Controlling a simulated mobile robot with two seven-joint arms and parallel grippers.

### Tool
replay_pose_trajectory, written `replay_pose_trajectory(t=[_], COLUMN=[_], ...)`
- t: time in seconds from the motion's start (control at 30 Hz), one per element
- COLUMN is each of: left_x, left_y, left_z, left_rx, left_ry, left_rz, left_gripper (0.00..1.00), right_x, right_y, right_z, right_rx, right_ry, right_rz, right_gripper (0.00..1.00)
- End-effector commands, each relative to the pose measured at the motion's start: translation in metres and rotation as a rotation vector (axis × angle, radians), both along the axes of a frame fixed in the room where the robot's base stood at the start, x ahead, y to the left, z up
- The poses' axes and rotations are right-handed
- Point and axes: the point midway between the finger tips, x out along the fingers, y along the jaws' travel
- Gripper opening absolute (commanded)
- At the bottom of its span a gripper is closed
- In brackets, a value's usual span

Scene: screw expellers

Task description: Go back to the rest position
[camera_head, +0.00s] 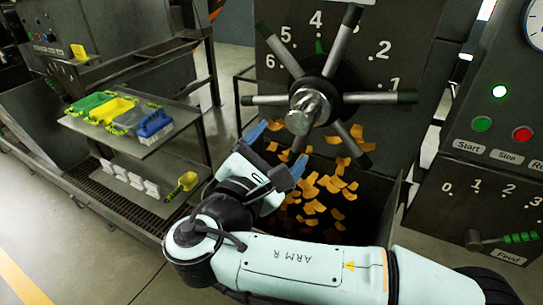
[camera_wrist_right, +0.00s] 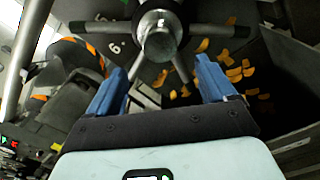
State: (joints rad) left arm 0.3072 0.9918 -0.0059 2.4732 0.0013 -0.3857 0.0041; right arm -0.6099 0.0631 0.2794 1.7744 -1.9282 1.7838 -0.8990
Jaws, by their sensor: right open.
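My right gripper (camera_head: 276,150) is open and empty. Its two blue fingers stand apart below and left of the hub of a spoked handwheel (camera_head: 312,100) in the head view. In the right wrist view the gripper (camera_wrist_right: 160,88) also shows spread fingers with nothing between them, and the wheel hub (camera_wrist_right: 158,38) lies beyond them. I cannot tell from these frames whether a finger touches a spoke. My left gripper is not in view.
Orange flakes (camera_head: 318,190) fall into a dark bin below the wheel. A control panel (camera_head: 500,130) with a lit green lamp and a feed lever (camera_head: 474,238) stand at right. A cart (camera_head: 150,135) with coloured trays, a brush and scoop stands at left. Open floor lies front left.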

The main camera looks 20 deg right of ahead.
Motion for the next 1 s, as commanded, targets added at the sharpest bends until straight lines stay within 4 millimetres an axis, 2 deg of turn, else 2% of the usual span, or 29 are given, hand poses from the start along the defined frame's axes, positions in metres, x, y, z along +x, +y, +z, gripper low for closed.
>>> replay_pose_trajectory(t=[0.2, 0.67, 0.77, 0.87, 0.97, 1.0], left_x=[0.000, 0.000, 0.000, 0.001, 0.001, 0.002], left_y=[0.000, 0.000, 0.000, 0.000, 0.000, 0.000], left_z=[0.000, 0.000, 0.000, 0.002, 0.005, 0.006], left_rx=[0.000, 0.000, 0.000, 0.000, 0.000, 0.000], left_ry=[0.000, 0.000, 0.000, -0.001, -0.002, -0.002], left_rz=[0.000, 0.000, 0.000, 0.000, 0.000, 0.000], left_gripper=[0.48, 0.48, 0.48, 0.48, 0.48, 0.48], right_x=[-0.013, -0.014, -0.011, 0.005, 0.028, 0.036], right_y=[0.016, 0.017, 0.018, 0.022, 0.030, 0.033], right_z=[0.000, 0.000, -0.005, -0.031, -0.083, -0.111], right_rx=[-0.001, 0.000, 0.002, 0.016, 0.062, 0.094], right_ry=[-0.001, 0.000, 0.013, 0.077, 0.200, 0.264], right_rz=[0.002, 0.000, 0.007, 0.036, 0.088, 0.110], right_gripper=[0.84, 0.84, 0.84, 0.84, 0.84, 0.84])
